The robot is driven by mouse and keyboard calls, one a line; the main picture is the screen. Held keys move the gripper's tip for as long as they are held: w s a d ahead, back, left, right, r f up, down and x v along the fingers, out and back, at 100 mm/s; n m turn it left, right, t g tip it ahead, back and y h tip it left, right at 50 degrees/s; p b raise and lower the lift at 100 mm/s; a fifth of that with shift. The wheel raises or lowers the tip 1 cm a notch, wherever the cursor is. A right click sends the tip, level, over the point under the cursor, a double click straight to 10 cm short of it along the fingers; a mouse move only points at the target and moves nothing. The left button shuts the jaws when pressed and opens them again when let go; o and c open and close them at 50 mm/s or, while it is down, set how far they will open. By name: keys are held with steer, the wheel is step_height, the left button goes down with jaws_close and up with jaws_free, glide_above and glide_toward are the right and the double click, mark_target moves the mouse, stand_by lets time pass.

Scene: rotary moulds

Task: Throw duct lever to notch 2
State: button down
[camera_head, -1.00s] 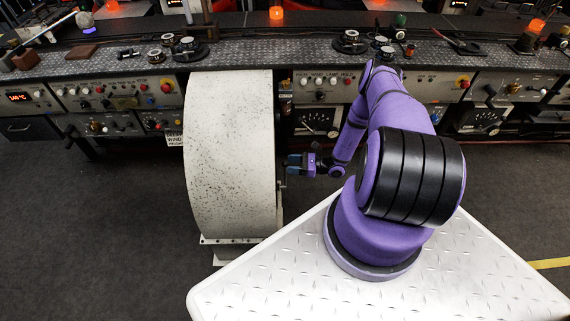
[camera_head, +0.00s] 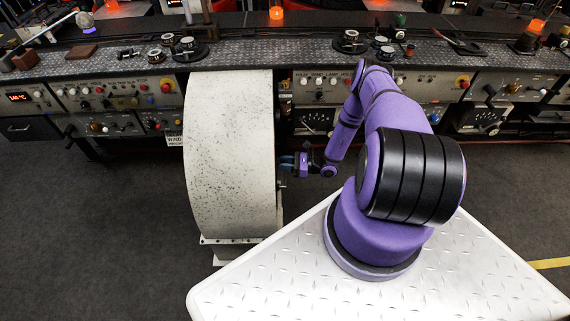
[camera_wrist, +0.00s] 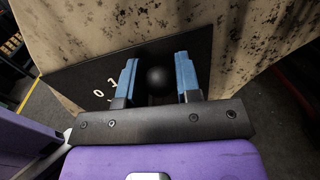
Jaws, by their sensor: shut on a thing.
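The duct lever shows in the wrist view as a round black knob (camera_wrist: 157,78) between my two blue fingers. My gripper (camera_wrist: 158,82) is shut on this knob. The lever's shaft is hidden behind the knob and my gripper. A dark plate (camera_wrist: 72,84) with white marks, 0 and what looks like 1, lies behind the lever, on a speckled pale surface. Other notch marks are hidden or too small to read. In the head view my gripper (camera_head: 288,160) is at the right side of a large pale drum-shaped housing (camera_head: 228,150); the lever cannot be made out there.
A long bench (camera_head: 120,60) with control panels, knobs and small parts runs behind the housing. A panel with a dial (camera_head: 314,120) stands just behind my arm. Dark floor (camera_head: 90,220) is open at the left. Yellow floor marking (camera_head: 551,263) shows at the right.

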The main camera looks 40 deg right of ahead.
steer(key=shift+s+a+r+n, duration=0.15)
steer(key=shift+s+a+n, duration=0.4)
steer(key=shift+s+n, duration=0.4)
steer(key=shift+s+a+r+n, duration=0.15)
steer(key=shift+s+a+n, duration=0.5)
steer(key=shift+n, duration=0.4)
steer(key=shift+s+d, duration=0.1)
steer(key=c, duration=0.8)
jaws_free()
steer(key=v, duration=1)
steer(key=shift+s+d+f, duration=0.2)
steer(key=shift+s+d, duration=0.05)
steer(key=shift+d, duration=0.05)
